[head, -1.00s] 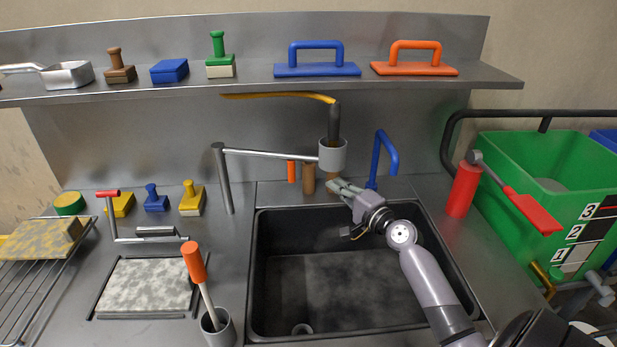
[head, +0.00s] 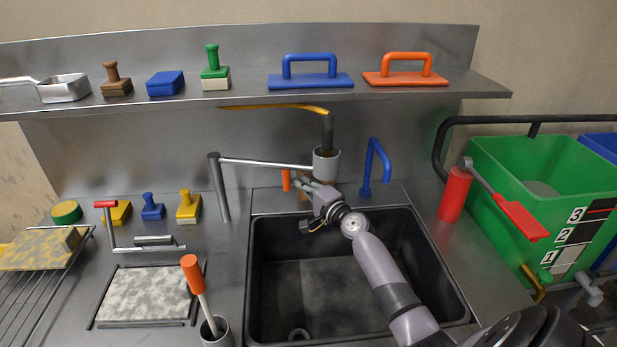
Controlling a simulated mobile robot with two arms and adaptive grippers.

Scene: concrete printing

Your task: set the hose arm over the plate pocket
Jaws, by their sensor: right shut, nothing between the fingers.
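The hose arm (head: 265,162) is a grey bar on an upright post behind the sink's left edge. It reaches right and ends in a grey cup (head: 326,166) with a dark hose piece standing in it, above the sink's back edge. The plate pocket (head: 96,318) is a dark-rimmed recess in the counter at left, with a speckled grey-white plate (head: 148,294) in it. My right gripper (head: 302,183) is shut and empty, just below and slightly left of the cup. Contact with the cup cannot be told. My left gripper is out of view.
The black sink (head: 330,285) lies under my right arm. A red-handled crank (head: 108,222) and an orange-handled tool in a cup (head: 193,285) stand near the pocket. A blue spout (head: 376,165) is right of the hose cup. A green bin (head: 500,190) is at right.

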